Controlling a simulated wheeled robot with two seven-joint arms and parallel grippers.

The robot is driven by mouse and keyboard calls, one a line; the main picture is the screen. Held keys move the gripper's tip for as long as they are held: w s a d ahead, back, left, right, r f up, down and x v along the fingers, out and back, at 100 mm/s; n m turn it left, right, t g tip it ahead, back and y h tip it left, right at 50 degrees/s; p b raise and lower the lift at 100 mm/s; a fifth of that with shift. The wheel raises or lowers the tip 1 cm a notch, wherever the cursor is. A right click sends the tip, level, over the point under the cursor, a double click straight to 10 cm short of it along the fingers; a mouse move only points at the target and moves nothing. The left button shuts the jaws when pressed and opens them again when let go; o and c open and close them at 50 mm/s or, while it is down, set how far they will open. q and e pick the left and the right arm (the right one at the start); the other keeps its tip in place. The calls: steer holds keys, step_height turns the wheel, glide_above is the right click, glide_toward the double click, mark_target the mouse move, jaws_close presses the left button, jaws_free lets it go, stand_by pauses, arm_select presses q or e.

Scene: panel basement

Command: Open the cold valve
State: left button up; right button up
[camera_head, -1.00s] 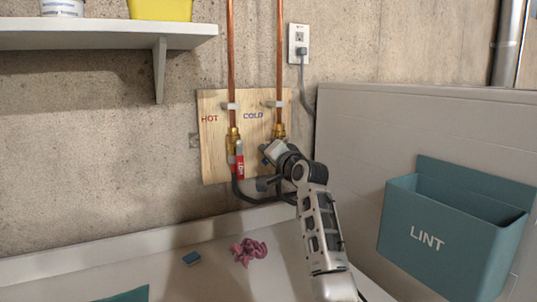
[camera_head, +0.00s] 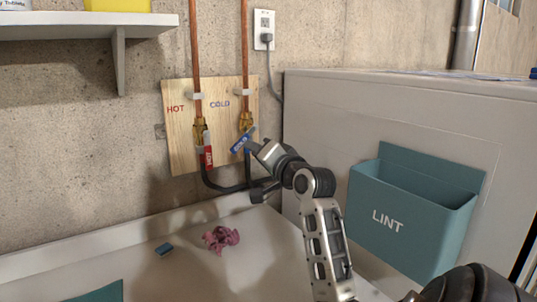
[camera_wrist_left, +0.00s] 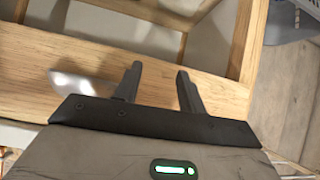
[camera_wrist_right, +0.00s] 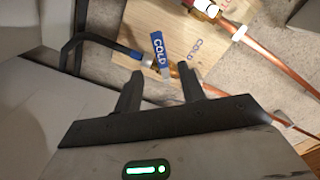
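The cold valve's blue lever handle (camera_head: 243,139) sits below the brass fitting on the right copper pipe and is tilted diagonally in the head view. In the right wrist view the blue handle (camera_wrist_right: 159,48), lettered COLD, extends beyond my right gripper (camera_wrist_right: 160,82). That gripper is open, with its fingers apart on either side of the handle's near end; I cannot tell whether they touch it. The hot valve's red handle (camera_head: 208,150) hangs straight down beside it. My left gripper (camera_wrist_left: 158,78) is open and empty near a wooden frame.
A wooden board (camera_head: 180,145) backs both pipes. Black hoses (camera_head: 222,190) run below the valves. A white appliance (camera_head: 310,130) with a teal LINT bin (camera_head: 405,225) stands to the right. A shelf (camera_head: 80,27) juts out upper left.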

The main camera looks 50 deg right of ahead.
steer(key=v, duration=0.4)
steer(key=shift+s, duration=0.2)
